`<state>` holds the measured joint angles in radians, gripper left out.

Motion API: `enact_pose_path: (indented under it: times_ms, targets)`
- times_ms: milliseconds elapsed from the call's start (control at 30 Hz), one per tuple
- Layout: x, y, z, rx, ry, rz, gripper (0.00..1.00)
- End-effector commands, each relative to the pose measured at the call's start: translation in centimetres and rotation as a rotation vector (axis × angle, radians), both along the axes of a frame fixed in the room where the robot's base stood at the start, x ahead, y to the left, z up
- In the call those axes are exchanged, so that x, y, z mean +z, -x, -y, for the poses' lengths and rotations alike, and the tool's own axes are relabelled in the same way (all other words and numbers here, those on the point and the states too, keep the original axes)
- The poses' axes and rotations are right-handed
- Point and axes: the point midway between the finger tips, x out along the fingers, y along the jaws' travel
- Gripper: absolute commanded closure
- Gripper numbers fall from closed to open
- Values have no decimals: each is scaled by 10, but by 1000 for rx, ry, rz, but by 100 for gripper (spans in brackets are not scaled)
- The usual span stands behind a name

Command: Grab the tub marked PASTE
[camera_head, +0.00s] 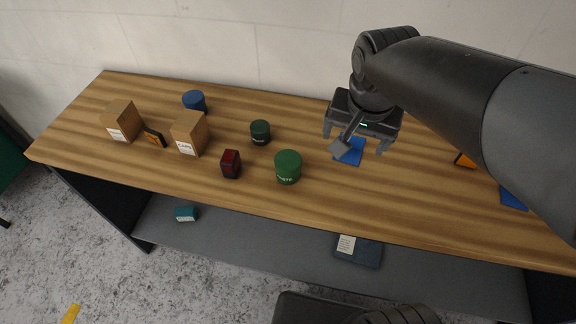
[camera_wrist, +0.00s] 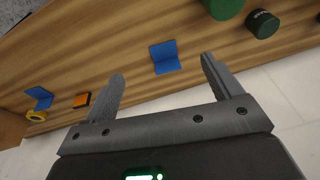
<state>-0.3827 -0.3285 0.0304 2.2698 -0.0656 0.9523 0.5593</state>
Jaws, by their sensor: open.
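Three tubs stand upright on the wooden bench. A larger green tub (camera_head: 288,168) is near the middle, with small white lettering too blurred to read surely. A smaller dark green tub (camera_head: 260,132) with a pale marking is behind it to the left. A blue tub (camera_head: 195,101) is farther left at the back; I see no lettering on it. My gripper (camera_head: 354,143) is open and empty above the bench, right of the green tub. In the wrist view, the green tub (camera_wrist: 223,5) is cut off at the top edge, beside the dark green tub (camera_wrist: 263,24).
A blue angled piece (camera_head: 349,151) lies below my gripper. A dark red box (camera_head: 231,164) stands left of the green tub. Two cardboard boxes, near (camera_head: 189,133) and far (camera_head: 122,121), are at the left. The wall (camera_head: 230,40) bounds the bench (camera_head: 400,200) behind.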

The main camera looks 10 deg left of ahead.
Motion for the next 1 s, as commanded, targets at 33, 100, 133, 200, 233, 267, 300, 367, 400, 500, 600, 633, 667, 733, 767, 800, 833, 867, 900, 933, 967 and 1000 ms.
enact_pose_path:
  times_ms: [33, 100, 133, 200, 233, 267, 300, 367, 400, 500, 600, 633, 667, 733, 767, 800, 833, 867, 900, 933, 967, 1000]
  targets:
    - [-7, -5, -21, 1, 5, -29, 16]
    - [-15, -9, -46, -16, 11, -59, 16]
    - [-18, -11, -57, -23, 15, -70, 16]
    - [-27, -12, -79, -40, 24, -92, 16]
    - [-30, -13, -88, -46, 28, -101, 16]
    - [-33, -12, -96, -51, 32, -108, 16]
    - [-37, -12, -105, -59, 37, -117, 16]
    - [-42, -11, -116, -70, 42, -126, 16]
    - [-44, -11, -122, -73, 45, -130, 16]
    - [-49, -11, -129, -83, 50, -136, 16]
    - [-61, -12, -131, -86, 52, -139, 16]
    - [-66, -12, -130, -86, 53, -140, 16]
    - [-71, -12, -130, -86, 53, -140, 16]
    - [-82, -14, -130, -86, 52, -139, 16]
    - [-87, -15, -130, -86, 52, -139, 16]
    - [-93, -15, -130, -86, 52, -139, 16]
    - [-96, -16, -129, -86, 51, -138, 16]
    - [-98, -16, -129, -86, 51, -138, 16]
    - [-101, -17, -129, -86, 51, -136, 16]
    - [-102, -17, -129, -86, 51, -136, 16]
    - [-104, -17, -130, -86, 50, -136, 16]
    - [-107, -18, -130, -86, 51, -136, 16]
